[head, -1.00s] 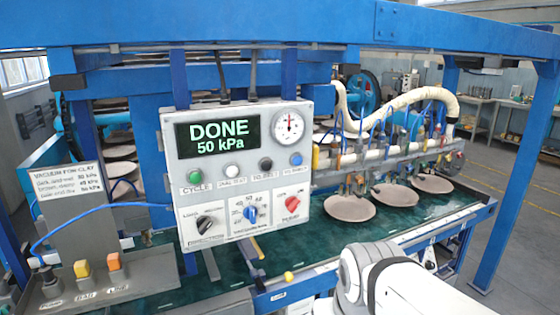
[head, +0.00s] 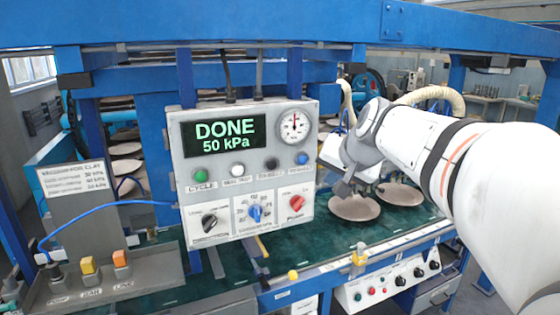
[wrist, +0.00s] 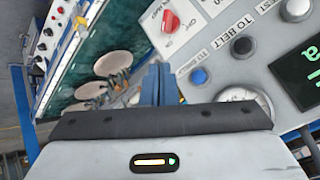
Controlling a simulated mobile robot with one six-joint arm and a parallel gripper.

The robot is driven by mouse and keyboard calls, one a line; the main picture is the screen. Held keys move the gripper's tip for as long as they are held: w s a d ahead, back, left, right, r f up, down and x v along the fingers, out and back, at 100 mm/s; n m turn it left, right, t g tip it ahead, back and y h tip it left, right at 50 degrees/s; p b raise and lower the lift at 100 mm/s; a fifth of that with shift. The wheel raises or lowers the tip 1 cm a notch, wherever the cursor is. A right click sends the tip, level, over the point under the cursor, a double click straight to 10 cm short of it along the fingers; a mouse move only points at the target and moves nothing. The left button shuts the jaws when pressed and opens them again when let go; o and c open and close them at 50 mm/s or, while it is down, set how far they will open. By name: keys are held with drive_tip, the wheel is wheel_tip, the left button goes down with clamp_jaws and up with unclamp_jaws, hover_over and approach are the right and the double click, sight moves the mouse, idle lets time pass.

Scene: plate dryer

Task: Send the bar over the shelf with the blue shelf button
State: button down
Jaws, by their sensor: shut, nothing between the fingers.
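The blue button (head: 302,158) is at the right end of the button row on the grey control panel (head: 222,171). It also shows in the wrist view (wrist: 199,76), just right of my fingers. My gripper (wrist: 158,68) is shut and empty, its blue fingers together in front of the panel's right edge. In the head view its grey body hangs right of the panel; I cannot tell whether the fingers touch anything. The display (head: 225,138) reads DONE, 50 kPa. The bar over the plates is mostly hidden behind my arm. Clay plates (head: 354,208) lie on the green belt.
The panel also carries a green button (head: 200,175), white and black buttons, a black knob, a blue knob, a red knob (head: 297,202) and a gauge (head: 294,126). A blue frame beam (head: 230,22) crosses above. A switch box (head: 400,282) sits below the belt.

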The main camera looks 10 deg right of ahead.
sight(310, 160)
drive_tip(key=shift+w+a+p, duration=0.45)
drive_tip(key=shift+w+p, duration=0.2)
drive_tip(key=shift+w, duration=0.75)
drive_tip(key=shift+w+a+p, duration=0.5)
drive_tip(key=shift+w+p, duration=0.1)
drive_tip(key=shift+w, duration=0.75)
drive_tip(key=shift+w+a+p, duration=0.45)
drive_tip(key=shift+w+p, duration=0.2)
drive_tip(key=shift+w, duration=0.75)
drive_tip(key=shift+w, duration=0.1)
drive_tip(key=shift+w+a, duration=0.1)
drive_tip(key=shift+w, duration=0.25)
